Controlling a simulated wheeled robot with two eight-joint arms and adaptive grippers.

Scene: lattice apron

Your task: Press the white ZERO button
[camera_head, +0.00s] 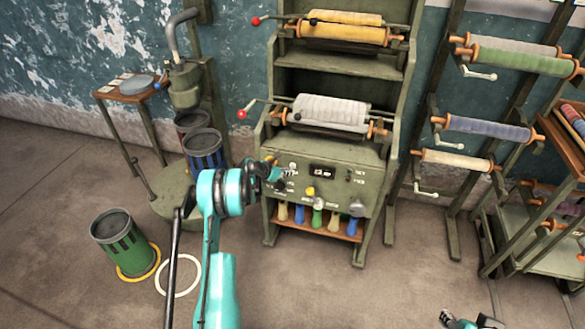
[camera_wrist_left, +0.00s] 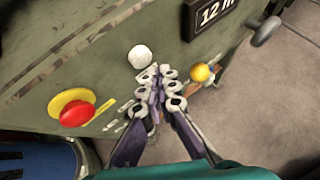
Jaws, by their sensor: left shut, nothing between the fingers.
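The white button (camera_wrist_left: 139,56) is a round knob on the green machine's front panel (camera_wrist_left: 110,85), seen in the left wrist view. My left gripper (camera_wrist_left: 157,76) is shut and empty, its fingertips just below and slightly right of the white button in that view. I cannot tell whether they touch it. In the head view the left gripper (camera_head: 286,174) is in front of the left part of the panel. My right gripper (camera_head: 470,321) shows only partly at the bottom right edge, far from the panel.
A yellow button (camera_wrist_left: 201,73) is right of the fingertips, and a red button on a yellow base (camera_wrist_left: 77,113) is left. Colored spools (camera_head: 318,220) stand below the panel. A green bin (camera_head: 124,243) stands on the floor at left.

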